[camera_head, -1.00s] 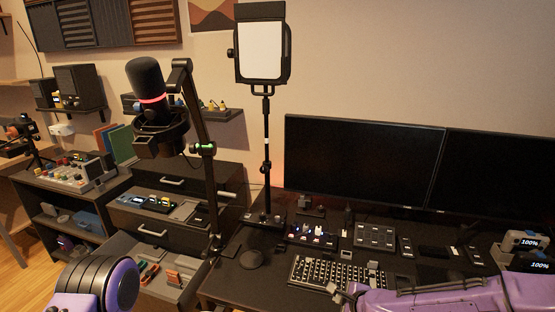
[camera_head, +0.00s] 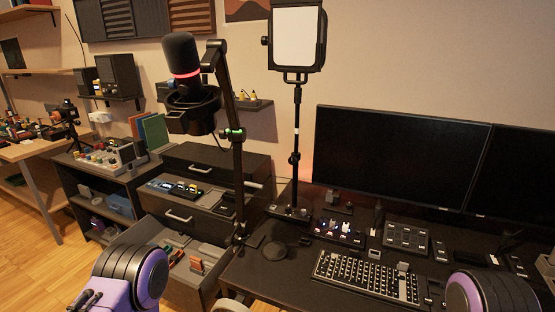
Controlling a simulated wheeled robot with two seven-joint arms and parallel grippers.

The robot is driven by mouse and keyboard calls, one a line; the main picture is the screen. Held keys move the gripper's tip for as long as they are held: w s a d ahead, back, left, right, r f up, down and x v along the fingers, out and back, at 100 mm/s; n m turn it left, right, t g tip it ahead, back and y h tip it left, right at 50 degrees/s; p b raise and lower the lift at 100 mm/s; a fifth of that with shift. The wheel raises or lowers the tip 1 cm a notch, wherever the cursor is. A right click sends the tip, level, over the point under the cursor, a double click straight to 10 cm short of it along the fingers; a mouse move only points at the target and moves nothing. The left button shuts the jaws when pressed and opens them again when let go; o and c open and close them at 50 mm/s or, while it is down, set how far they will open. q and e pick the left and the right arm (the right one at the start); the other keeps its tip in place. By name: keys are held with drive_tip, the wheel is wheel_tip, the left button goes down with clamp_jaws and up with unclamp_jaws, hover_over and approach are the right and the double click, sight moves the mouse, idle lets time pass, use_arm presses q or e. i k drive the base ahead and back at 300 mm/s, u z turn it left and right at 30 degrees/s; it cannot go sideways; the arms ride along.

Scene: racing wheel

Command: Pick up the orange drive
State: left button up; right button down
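Small orange items lie in the open lower drawer (camera_head: 205,285) of the dark cabinet. One is a small upright orange block (camera_head: 196,264), which may be the orange drive. An orange-red elongated item (camera_head: 175,257) lies to its left. They are too small to tell apart for certain. Neither of my grippers shows. My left arm part covers the area just left of the drawer.
A desk with a keyboard (camera_head: 366,277) and monitors (camera_head: 400,158) stands to the right. A microphone (camera_head: 184,75) on a stand rises between cabinet and desk. The dark cabinet (camera_head: 221,162) has another open drawer (camera_head: 188,193) higher up. Bare wooden floor (camera_head: 40,270) is at left.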

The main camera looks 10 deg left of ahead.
sight(196, 262)
drive_tip(key=u, duration=1.35)
